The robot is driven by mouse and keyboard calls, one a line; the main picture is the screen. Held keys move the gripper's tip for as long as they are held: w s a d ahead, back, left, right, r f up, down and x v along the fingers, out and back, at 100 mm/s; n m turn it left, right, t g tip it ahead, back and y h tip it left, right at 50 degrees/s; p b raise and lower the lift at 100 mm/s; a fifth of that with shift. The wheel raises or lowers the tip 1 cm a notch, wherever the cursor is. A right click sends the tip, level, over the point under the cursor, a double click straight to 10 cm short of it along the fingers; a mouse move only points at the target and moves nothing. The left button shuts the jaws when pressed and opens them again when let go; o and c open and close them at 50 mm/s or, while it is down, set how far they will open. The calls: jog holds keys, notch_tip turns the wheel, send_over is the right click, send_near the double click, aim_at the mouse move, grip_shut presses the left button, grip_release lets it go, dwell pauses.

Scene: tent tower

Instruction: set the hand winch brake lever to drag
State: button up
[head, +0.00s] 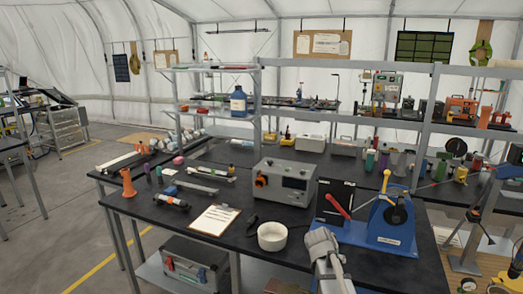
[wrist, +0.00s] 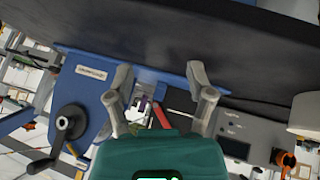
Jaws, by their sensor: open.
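The hand winch (head: 392,218) is a blue unit on a blue base plate at the right front of the bench, with a yellow upright part and a dark hub. A red lever (head: 337,205) slants across a black panel (head: 330,190) on its left. I cannot read the lever's setting. In the wrist view, seen inverted, the winch's black crank (wrist: 62,125) is at left. The red lever (wrist: 161,115) shows partly between my fingers, its lower part hidden by my gripper body. My gripper (wrist: 158,68) is open and empty, over the blue base's edge.
A white round container (head: 272,237), a clipboard (head: 215,219) and a grey instrument box (head: 285,182) stand left of the winch. A shelf frame (head: 345,124) with bottles and tools rises behind. Bare black bench top lies between the clipboard and box.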

jog(key=s+a+f+n+g+y, duration=0.1)
jog(key=s+a, duration=0.3)
jog(key=s, duration=0.5)
jog(key=s+a+f+n+g+y, duration=0.1)
jog(key=s+a+n+g+y, duration=0.1)
jog(key=s, duration=0.8)
jog(key=a+g+y, duration=0.1)
jog(key=a+y, duration=0.1)
jog(key=shift+s+a+f+g+p, duration=0.2)
jog(key=shift+a+f+g+p, duration=0.1)
jog(key=shift+f+g+p, duration=0.1)
dwell(0.5)
